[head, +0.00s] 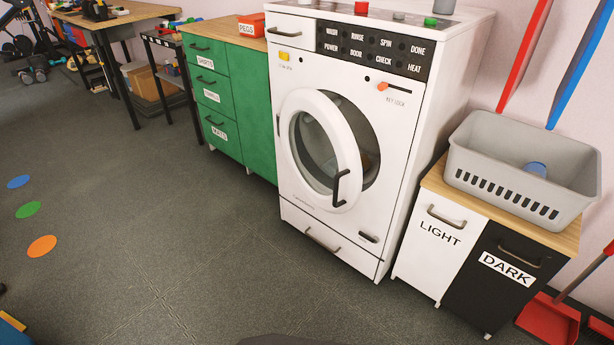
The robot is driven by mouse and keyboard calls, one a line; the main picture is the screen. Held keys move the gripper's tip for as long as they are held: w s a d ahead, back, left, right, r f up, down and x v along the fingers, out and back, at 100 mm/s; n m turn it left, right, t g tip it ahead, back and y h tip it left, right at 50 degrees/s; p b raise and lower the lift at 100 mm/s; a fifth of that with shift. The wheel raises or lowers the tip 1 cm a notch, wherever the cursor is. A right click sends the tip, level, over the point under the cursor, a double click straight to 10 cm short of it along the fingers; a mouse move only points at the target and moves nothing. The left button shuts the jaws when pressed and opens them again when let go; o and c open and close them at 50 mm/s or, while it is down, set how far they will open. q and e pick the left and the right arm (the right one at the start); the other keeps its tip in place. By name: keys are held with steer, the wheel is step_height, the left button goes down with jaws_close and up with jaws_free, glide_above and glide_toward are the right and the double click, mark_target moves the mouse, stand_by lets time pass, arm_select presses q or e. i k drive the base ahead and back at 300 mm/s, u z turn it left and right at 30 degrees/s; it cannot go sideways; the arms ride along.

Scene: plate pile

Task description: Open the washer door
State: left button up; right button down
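The white washer (400,120) stands upright against the wall, right of the picture's middle. Its round door (292,135) has a white ring frame, a glass middle and a black handle (340,188) on its right side. The door stands partly open, swung out toward the left. To its right shows part of the dark round opening (368,135); the door covers the rest. Neither of my grippers is in the head view, and nothing touches the door or its handle.
A green drawer cabinet (255,105) stands directly left of the washer. To the right, a LIGHT and DARK cabinet (441,235) carries a grey basket (520,165). A red dustpan (548,320) lies at far right. The grey floor (170,230) before the washer is clear.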

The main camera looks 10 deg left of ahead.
mark_target(347, 183)
steer(key=i, duration=0.9)
steer(key=z, duration=0.35)
